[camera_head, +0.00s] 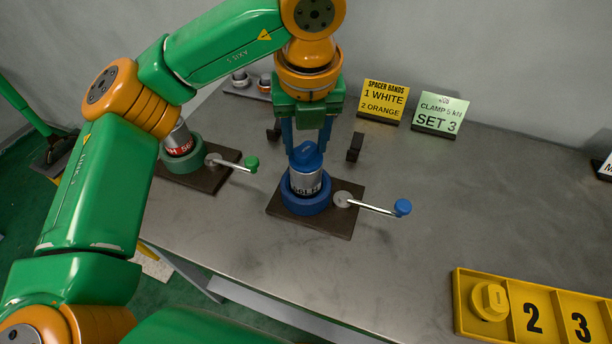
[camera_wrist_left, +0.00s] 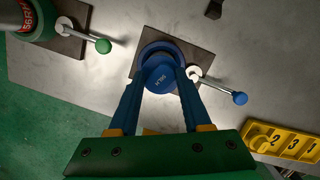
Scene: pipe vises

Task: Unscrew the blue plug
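The blue plug (camera_head: 306,157) sits on the top of an upright grey pipe (camera_head: 306,181). The pipe stands in a blue vise (camera_head: 307,203) on a dark base plate, with a crank ending in a blue knob (camera_head: 402,207). My left gripper (camera_head: 306,150) points down with its two blue fingers on either side of the plug. In the left wrist view the plug (camera_wrist_left: 162,76) shows between the fingertips (camera_wrist_left: 162,82). Whether the fingers press on it or stand slightly apart from it cannot be seen. My right gripper is in neither view.
A green vise (camera_head: 180,158) with a labelled pipe stands to the left. A yellow numbered tray (camera_head: 459,301) with a yellow plug (camera_head: 490,299) lies front right. Yellow (camera_head: 384,101) and pale green (camera_head: 438,114) signs stand behind. The metal table (camera_head: 420,250) is clear between vise and tray.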

